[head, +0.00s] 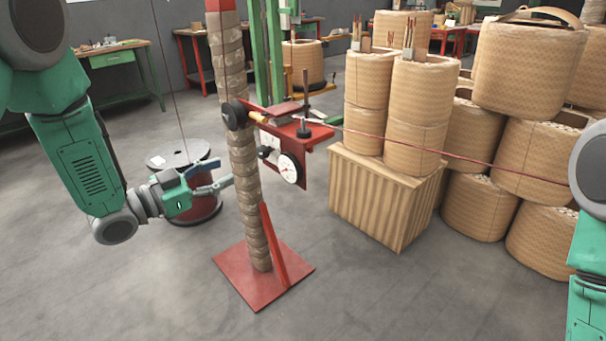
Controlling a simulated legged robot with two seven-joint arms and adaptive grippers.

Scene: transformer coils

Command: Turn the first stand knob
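The stand has a red base plate (240,285), a column wrapped in brown material (246,180) and a red bracket (312,140) near its middle. A round black knob (235,115) sits at the bracket's left end. A smaller dark knob (265,153) sits beside a white dial gauge (289,168). Which one is the first knob I cannot tell. My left gripper (224,171) is open and empty, left of the column and below the left black knob. My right gripper is out of view.
A red wire (420,148) runs from the bracket to the right. A dark red spool (204,208) stands behind my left gripper. A wooden crate (380,205) bears tan coils, with more coils (530,70) stacked at right. The front floor is clear.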

